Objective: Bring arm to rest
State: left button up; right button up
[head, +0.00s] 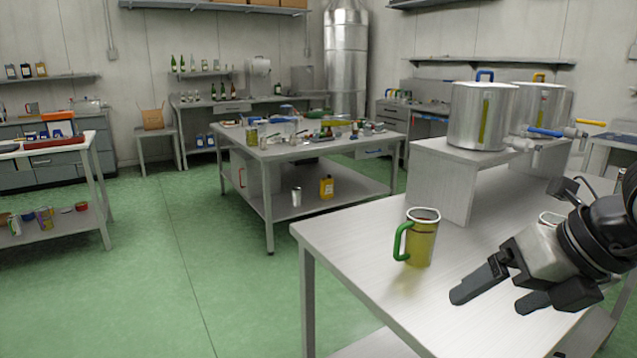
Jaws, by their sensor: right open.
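My right gripper (491,296) reaches in from the right edge in the head view, over the near metal table (370,262). Its two dark fingers are apart, with nothing between them. A yellow-olive mug (422,245) with a pale rim and a green handle stands upright on this table, to the left of the gripper and apart from it. My left gripper is not in view.
Steel tanks (481,118) with taps stand on a raised metal stand (440,183) at the back of the near table. A cluttered table (300,150) stands mid-hall. Green floor (180,270) lies open at left.

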jog(key=s+a+m+g+y, duration=0.1)
jog(key=s+a+g+y, duration=0.1)
jog(key=a+y, duration=0.55)
jog(key=s+a+m+g+y, duration=0.1)
jog(key=s+a+y, duration=0.2)
jog(key=a+y, duration=0.45)
jog(key=w+d+f+m+t+h, duration=0.35)
jog(key=f+m+t+h, duration=0.35)
jog(key=m, duration=0.6)
jog(key=w+d+f+m+t+h, duration=0.2)
jog(key=d+f+m+t+h, duration=0.25)
jog(key=f+m+t, duration=0.65)
jog(key=s+f+m+g+h, duration=0.4)
jog(key=s+f+m+g, duration=0.4)
jog(key=f, duration=0.8)
jog(key=s+a+g, duration=0.1)
jog(key=s, duration=0.2)
jog(key=shift+s+g+h, duration=0.3)
jog(key=shift+s+h, duration=0.05)
jog(key=shift+s, duration=0.05)
